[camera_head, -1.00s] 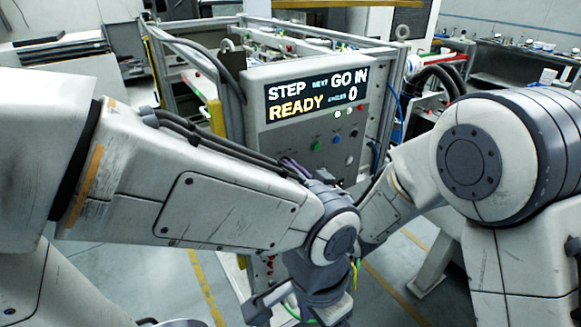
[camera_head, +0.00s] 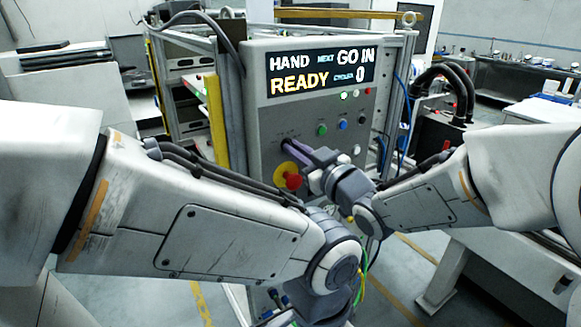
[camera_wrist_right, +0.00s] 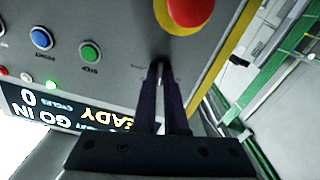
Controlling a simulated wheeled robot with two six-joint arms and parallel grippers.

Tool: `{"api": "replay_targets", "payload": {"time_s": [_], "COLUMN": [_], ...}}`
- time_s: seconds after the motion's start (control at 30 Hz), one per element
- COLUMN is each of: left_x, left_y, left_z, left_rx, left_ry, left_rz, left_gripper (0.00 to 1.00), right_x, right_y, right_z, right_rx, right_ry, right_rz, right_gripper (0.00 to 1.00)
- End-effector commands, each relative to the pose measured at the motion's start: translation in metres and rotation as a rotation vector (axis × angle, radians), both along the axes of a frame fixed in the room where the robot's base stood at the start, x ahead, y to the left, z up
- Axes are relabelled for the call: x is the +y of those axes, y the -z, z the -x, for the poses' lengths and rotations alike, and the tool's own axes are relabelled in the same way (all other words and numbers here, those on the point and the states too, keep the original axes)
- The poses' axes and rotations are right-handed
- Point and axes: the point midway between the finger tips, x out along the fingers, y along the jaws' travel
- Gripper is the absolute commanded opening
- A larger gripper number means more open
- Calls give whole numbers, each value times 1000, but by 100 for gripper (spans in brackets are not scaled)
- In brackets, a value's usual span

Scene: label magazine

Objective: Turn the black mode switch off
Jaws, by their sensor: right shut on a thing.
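The black mode switch sits on the grey control panel (camera_head: 262,118), left of the green and blue buttons; the fingers mostly hide it. My right gripper (camera_head: 287,143) reaches the panel from the right, just above the red stop button. In the right wrist view its two dark fingers (camera_wrist_right: 160,70) come together at the panel face, shut on the switch. The switch's exact angle cannot be told. The display (camera_head: 318,73) reads HAND, NEXT GO IN, READY, CYCLES 0. My left arm crosses the lower part of the head view; its gripper does not show.
The red stop button (camera_head: 293,181) on its yellow base is close below my right fingers; it also shows in the right wrist view (camera_wrist_right: 188,12). A green button (camera_head: 321,130) and a blue button (camera_head: 342,124) are to the right. Black hoses (camera_head: 455,72) arch farther right.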

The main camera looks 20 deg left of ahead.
Motion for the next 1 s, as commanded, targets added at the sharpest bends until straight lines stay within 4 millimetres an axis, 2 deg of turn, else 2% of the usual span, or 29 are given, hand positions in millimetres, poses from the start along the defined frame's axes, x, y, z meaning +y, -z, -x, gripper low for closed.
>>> {"api": "replay_targets", "payload": {"time_s": [0.03, 0.5, 0.7, 1.0], "left_x": [0, 0, 0, 0], "left_y": [17, 86, 110, 131], "left_z": [0, 0, 0, 0], "left_rx": [0, 0, 0, 0], "left_ry": [0, 0, 0, 0], "left_rz": [0, 0, 0, 0], "left_gripper": [81, 81, 81, 81], "right_x": [-2, -1, 0, 0], "right_y": [8, 7, 6, 5], "right_z": [0, 0, 1, 1], "right_rx": [-37, -388, -524, -673], "right_ry": [4, 5, 5, 4], "right_rz": [26, 301, 409, 528], "right_gripper": [0, 0, 0, 0]}}
